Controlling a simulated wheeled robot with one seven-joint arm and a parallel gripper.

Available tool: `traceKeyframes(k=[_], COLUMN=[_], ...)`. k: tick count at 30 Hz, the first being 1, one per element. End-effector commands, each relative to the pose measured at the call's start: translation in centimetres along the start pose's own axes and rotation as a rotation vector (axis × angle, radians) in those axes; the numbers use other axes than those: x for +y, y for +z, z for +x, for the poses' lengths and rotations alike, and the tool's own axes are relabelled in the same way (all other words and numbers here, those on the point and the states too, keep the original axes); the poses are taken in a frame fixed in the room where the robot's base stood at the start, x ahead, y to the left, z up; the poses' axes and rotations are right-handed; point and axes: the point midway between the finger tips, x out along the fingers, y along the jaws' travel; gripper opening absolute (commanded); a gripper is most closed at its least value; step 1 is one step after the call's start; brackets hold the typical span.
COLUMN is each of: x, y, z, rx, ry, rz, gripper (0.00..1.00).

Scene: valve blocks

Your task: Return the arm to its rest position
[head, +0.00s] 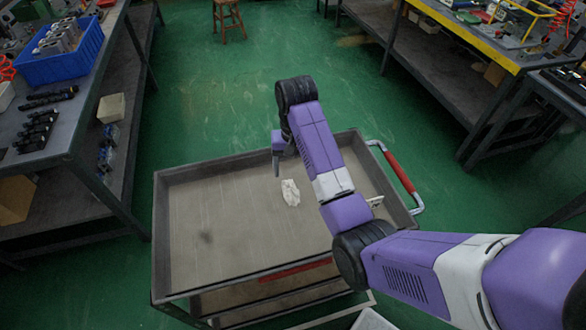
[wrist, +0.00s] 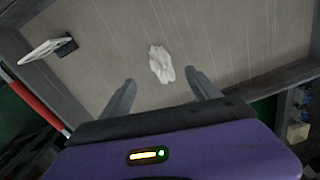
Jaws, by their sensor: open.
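My gripper (wrist: 163,95) is open and empty in the wrist view, its two fingers apart. In the head view my purple arm reaches out from the lower right, and my gripper (head: 278,165) hangs over the far part of a grey cart tray (head: 220,225). A crumpled white object (head: 290,192) lies on the tray floor near my gripper. It also shows in the wrist view (wrist: 160,64), just beyond and between the fingertips, apart from them.
The cart has a red handle (head: 399,172) at its right. A bench with a blue bin (head: 60,60) of metal parts stands at left, and another bench (head: 450,40) at upper right. A wooden stool (head: 228,18) stands at the back. Green floor between is clear.

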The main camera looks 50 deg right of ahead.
Motion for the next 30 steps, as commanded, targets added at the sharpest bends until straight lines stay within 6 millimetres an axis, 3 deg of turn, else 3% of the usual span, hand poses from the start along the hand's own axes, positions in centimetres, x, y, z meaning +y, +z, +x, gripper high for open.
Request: traceKeyframes(k=[11,14,17,22,26,30], x=[0.0,-0.3,-1.0,-2.7,-3.7,-4.6], y=[0.0,-0.8,-3.2,-8.6,-9.3,-7.3], z=[0.0,0.0,-0.5,-3.4,-3.9,-4.3], rx=[0.000,0.033,0.137,0.447,0.661,0.878], ry=[0.000,-0.010,-0.041,-0.119,-0.161,-0.204], rz=[-0.002,-0.012,-0.032,-0.080,-0.136,-0.211], gripper=[0.71,0.71,0.71,0.71,0.71,0.71])
